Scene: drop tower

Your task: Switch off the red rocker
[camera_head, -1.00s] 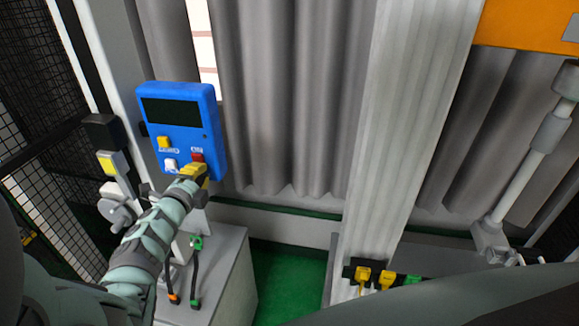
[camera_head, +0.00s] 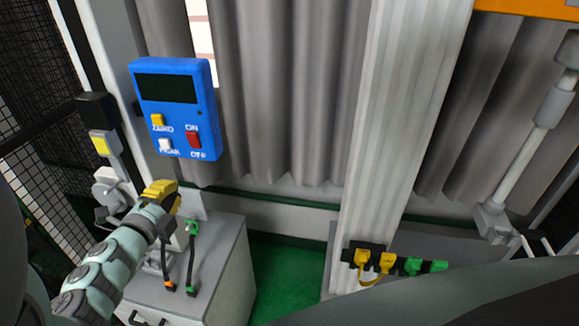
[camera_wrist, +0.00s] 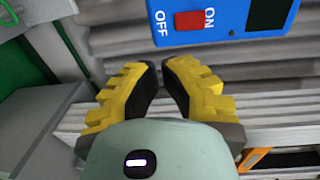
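The red rocker (camera_head: 193,139) sits at the lower right of the blue box (camera_head: 207,90), with ON above it and OFF below. I cannot tell which side is pressed in. In the wrist view the rocker (camera_wrist: 190,20) is at the top, between OFF on the left and ON on the right. My gripper (camera_head: 176,203) is below the box, apart from it. In the wrist view my gripper (camera_wrist: 156,65) has its yellow fingertips close together, with nothing between them.
The box also has a dark screen (camera_head: 168,88), a yellow ZERO button (camera_head: 158,119) and a white PEAK button (camera_head: 166,144). A grey cabinet (camera_head: 228,262) stands below, with cables (camera_head: 192,262) on it. A pale column (camera_head: 400,130) stands to the right.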

